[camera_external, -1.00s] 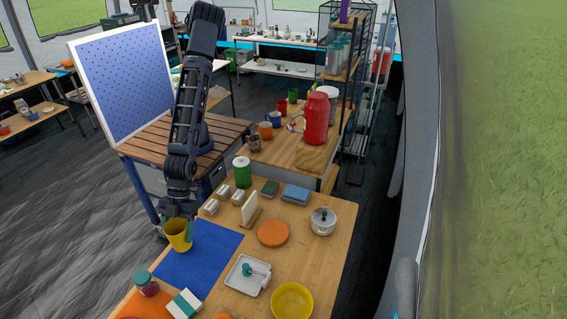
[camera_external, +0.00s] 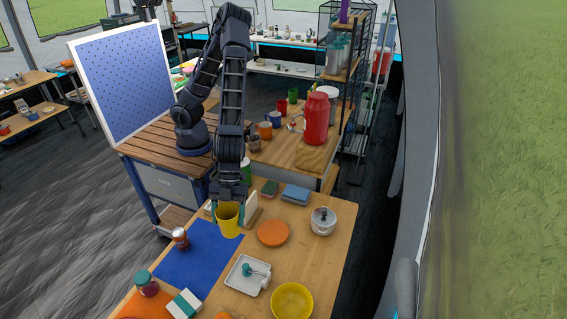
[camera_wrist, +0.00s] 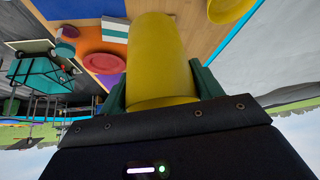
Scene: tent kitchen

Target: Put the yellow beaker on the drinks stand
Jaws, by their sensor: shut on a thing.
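The yellow beaker (camera_external: 229,222) is held in my gripper (camera_external: 228,210), upright or nearly so, over the far right edge of the blue mat; the height of the gap below it is hard to tell. In the wrist view the beaker (camera_wrist: 155,60) fills the middle, between the green fingers of my gripper (camera_wrist: 160,88), which are shut on it. The wooden stand with mugs and a red jug, which looks like the drinks stand (camera_external: 275,157), is behind the front table, beyond the beaker and to its right.
The red jug (camera_external: 316,118), an orange mug (camera_external: 264,130) and other mugs occupy the stand. A wooden board (camera_external: 312,159) lies at its near end. On the front table are an orange disc (camera_external: 273,233), a pot (camera_external: 323,221) and a brown-red jar (camera_external: 180,238) by the blue mat (camera_external: 195,265).

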